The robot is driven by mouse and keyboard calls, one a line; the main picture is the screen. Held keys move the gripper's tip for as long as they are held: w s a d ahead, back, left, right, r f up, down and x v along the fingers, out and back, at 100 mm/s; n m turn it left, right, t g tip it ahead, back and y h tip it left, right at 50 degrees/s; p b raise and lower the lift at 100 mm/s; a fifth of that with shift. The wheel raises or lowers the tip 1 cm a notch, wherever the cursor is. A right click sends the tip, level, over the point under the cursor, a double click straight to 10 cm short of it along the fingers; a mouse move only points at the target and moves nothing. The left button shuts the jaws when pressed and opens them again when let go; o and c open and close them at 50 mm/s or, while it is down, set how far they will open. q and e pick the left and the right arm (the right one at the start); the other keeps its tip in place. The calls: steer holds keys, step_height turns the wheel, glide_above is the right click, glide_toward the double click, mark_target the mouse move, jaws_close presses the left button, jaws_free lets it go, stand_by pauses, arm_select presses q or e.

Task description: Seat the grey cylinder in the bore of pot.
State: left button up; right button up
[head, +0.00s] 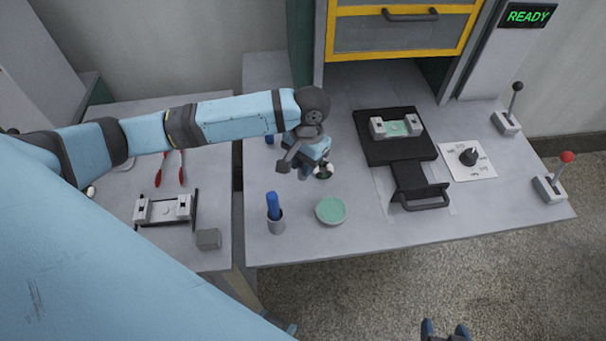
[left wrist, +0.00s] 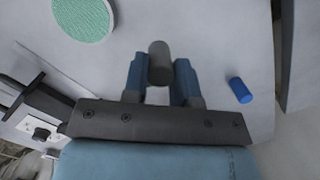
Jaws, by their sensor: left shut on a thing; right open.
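The grey cylinder (left wrist: 160,62) is between the two blue fingers of my left gripper in the left wrist view. My left gripper (head: 304,172) is shut on it above the middle table; in the head view the cylinder is largely hidden by the gripper. I cannot tell for sure whether this holder is the pot. My right gripper (head: 445,331) is open and empty at the bottom edge, only its fingertips showing.
A round green dish (head: 330,210) lies right of the holder.

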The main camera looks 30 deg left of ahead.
arm_select(q)
step_height(320, 180, down, 5)
stand_by(0.4)
steer(key=o, duration=0.9)
steer(key=shift+f, duration=0.1)
